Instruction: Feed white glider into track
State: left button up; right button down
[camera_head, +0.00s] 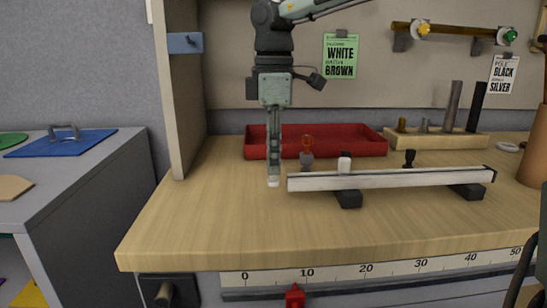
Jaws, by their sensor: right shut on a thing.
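My right gripper (273,172) points straight down just left of the track's left end. It is shut on a small white glider (273,183), of which only the lower part shows below the fingertips. The track (390,180) is a long pale rail lying left to right on dark supports. The held glider is close to the rail's left end, with a narrow gap seen between them. Another white piece (344,163) and a black piece (409,158) stand at the rail's top edge. My left gripper is not in view.
A grey piece with an orange ring (306,152) stands near the rail's left part. Behind are a red tray (350,141) and a wooden block (425,139) with upright pieces. A green card (340,56) reads WHITE, BROWN. The table's front left (200,225) is clear.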

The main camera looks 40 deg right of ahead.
dwell(0.5)
jog(key=shift+d, duration=0.15)
jog(key=shift+s+d+b, duration=0.25)
jog(key=shift+d+b, duration=0.05)
jog(key=shift+s+d+b, duration=0.2)
jog(key=shift+s+d, duration=0.55)
jog(key=shift+d, duration=0.45)
jog(key=shift+s+d+b, duration=0.2)
jog(key=shift+s+d, duration=0.5)
jog(key=shift+d, duration=0.5)
jog(key=shift+s+d+b, duration=0.2)
jog(key=shift+s+d, duration=0.55)
jog(key=shift+d, duration=0.45)
jog(key=c, duration=1.5)
grip_release()
jog(key=shift+o, duration=0.2)
notch_tip(320, 180, up, 12)
